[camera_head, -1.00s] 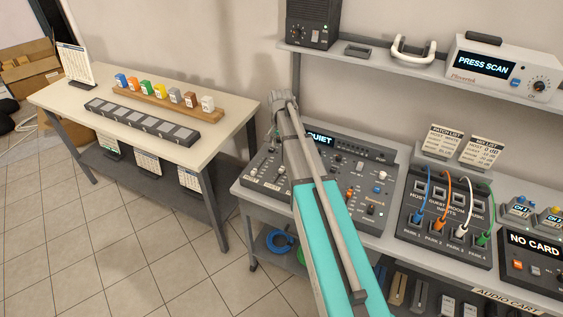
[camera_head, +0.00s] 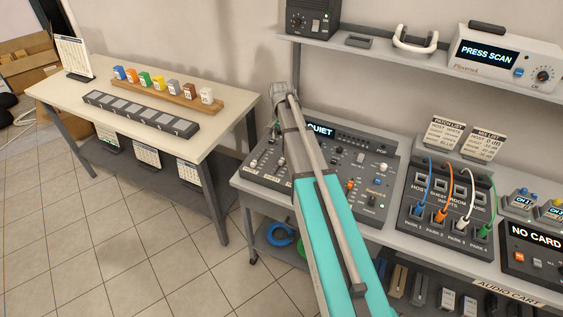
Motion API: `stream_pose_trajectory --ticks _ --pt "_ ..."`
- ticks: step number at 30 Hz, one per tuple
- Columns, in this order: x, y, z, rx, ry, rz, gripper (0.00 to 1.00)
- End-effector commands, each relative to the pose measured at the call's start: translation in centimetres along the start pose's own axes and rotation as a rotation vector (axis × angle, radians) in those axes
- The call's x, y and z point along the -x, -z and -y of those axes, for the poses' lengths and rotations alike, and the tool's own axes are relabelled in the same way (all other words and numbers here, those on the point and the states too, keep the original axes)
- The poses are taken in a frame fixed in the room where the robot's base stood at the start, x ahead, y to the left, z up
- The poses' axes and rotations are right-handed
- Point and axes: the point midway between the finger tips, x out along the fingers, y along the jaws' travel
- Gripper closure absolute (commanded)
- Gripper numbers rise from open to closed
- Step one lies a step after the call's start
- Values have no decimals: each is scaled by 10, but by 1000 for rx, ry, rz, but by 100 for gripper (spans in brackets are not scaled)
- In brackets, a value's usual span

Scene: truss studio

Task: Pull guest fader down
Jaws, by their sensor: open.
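The dark mixer panel (camera_head: 355,153) lies on the grey cart, with a lit display reading QUIET (camera_head: 321,131). Its left part carries a bank of small pale faders (camera_head: 258,162) with labels along the front edge. The labels are too small to read, so I cannot tell which fader is the guest one. My grey and teal arm crosses in front of the panel and hides its middle. The arm's far end stands above the panel's back left. My gripper's fingers are hidden behind the arm, and I see no contact with a fader.
A patch box (camera_head: 444,210) with coloured cables sits right of the mixer. A shelf (camera_head: 385,57) runs above, holding a white PRESS SCAN device (camera_head: 507,63). A cream table (camera_head: 70,93) stands at the left, with open tiled floor in front.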

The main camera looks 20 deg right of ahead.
Motion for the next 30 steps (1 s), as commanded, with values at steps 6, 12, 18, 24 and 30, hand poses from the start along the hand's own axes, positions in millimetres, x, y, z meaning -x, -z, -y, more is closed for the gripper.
stream_pose_trajectory --ticks 6,12,18,24,30 --pt "-21 0 0 0 0 0 40" --pt "-36 0 0 0 0 0 40" --pt "-51 0 0 0 0 0 40" --pt "-66 0 0 0 0 0 40" --pt "-81 0 0 0 0 0 40"
